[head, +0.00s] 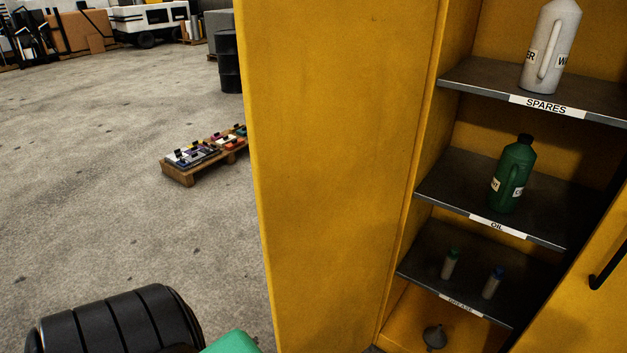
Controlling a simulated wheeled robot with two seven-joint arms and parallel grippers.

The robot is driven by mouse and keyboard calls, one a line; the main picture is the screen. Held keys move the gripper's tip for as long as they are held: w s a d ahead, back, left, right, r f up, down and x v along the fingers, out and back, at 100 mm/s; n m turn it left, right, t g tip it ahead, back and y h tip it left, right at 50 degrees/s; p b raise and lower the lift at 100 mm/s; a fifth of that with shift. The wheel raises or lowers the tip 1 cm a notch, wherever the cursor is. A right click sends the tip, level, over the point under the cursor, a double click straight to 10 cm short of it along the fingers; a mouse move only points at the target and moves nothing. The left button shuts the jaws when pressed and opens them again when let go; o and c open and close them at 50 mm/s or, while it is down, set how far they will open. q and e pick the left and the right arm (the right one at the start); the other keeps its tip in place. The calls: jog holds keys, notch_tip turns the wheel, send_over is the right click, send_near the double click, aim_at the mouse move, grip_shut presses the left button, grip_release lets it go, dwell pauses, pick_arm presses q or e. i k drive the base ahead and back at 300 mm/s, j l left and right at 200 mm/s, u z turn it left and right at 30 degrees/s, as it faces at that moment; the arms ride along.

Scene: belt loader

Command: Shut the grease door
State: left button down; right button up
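A yellow cabinet (426,190) stands open, with its shelves in view. A wide yellow panel (335,150), apparently an open door, stands upright on its left side. A second yellow panel (575,315) with a black bar handle (607,264) shows at the lower right and is cut off by the picture edge. The lower shelf (425,263) has a label that appears to read GREASE, and holds two small bottles, one green-capped (450,264) and one blue-capped (492,283). No door in view carries a grease label. Neither gripper is in view.
The OIL shelf (450,195) holds a green jug (514,175); the SPARES shelf (480,80) holds a white jug (550,45). A dark funnel (434,337) lies at the cabinet bottom. A loaded pallet (190,176) and a black drum (229,62) stand left, with open concrete floor around.

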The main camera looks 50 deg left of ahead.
aim_at(333, 90)
jog(key=j+z, duration=0.1)
jog(key=j, duration=0.3)
jog(key=k+j+z, duration=0.1)
jog(key=j, duration=0.3)
jog(key=k+j+z, duration=0.1)
jog(key=j, duration=0.3)
jog(key=k+j, duration=0.15)
jog(key=j, duration=0.25)
jog(key=k+j+z, duration=0.15)
jog(key=j, duration=0.2)
jog(key=j+z, duration=0.1)
jog(key=j, duration=0.3)
jog(key=j+z, duration=0.1)
jog(key=j, duration=1)
